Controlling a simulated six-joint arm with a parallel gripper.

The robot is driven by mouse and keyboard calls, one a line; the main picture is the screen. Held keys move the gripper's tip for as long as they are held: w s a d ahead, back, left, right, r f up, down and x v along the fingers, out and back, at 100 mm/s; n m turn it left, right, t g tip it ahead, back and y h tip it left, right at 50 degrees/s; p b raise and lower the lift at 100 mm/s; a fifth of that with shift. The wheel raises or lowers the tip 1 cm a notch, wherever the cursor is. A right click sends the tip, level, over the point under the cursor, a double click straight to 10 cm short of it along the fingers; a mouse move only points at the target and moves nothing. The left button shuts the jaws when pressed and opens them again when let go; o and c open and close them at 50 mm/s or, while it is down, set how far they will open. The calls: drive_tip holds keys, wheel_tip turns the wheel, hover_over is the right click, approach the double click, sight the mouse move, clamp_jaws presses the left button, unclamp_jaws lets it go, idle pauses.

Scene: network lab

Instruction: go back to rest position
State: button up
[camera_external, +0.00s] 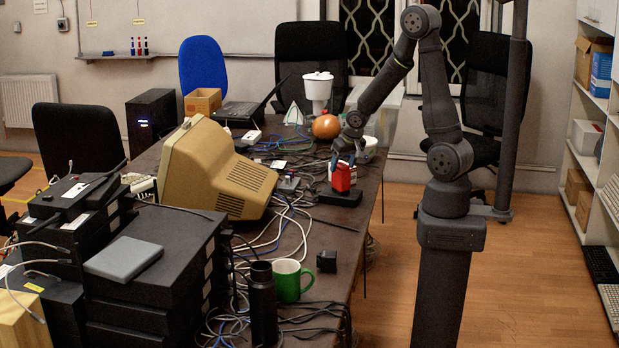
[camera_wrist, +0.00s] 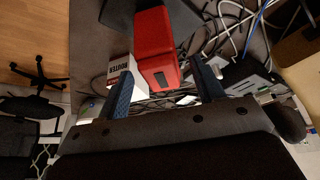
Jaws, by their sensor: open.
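My gripper (camera_external: 346,160) is low over the right side of the table, pointing down, with its blue-tipped fingers apart. A red box-like object (camera_external: 342,178) is directly below it, on or just above a flat black device (camera_external: 340,197). In the wrist view my gripper (camera_wrist: 166,82) shows its two fingers spread wide. The red object (camera_wrist: 155,35) shows just beyond and between them, with a gap on each side. I cannot tell how far its top reaches between the fingers.
A white box marked ROUTER (camera_wrist: 122,70) is beside the red object in the wrist view. A beige monitor (camera_external: 215,170), loose cables, a green mug (camera_external: 289,280) and a black bottle (camera_external: 262,303) crowd the table. An orange round object (camera_external: 326,127) is behind my gripper.

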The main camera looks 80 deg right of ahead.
drive_tip(key=x, duration=0.5)
drive_tip(key=shift+f, duration=0.1)
wheel_tip(320, 180, up, 4)
drive_tip(key=shift+r, duration=0.1)
drive_tip(key=shift+s+d+r, duration=0.1)
drive_tip(key=shift+s+r, duration=0.15)
drive_tip(key=shift+s, duration=0.05)
drive_tip(key=shift+o, duration=0.5)
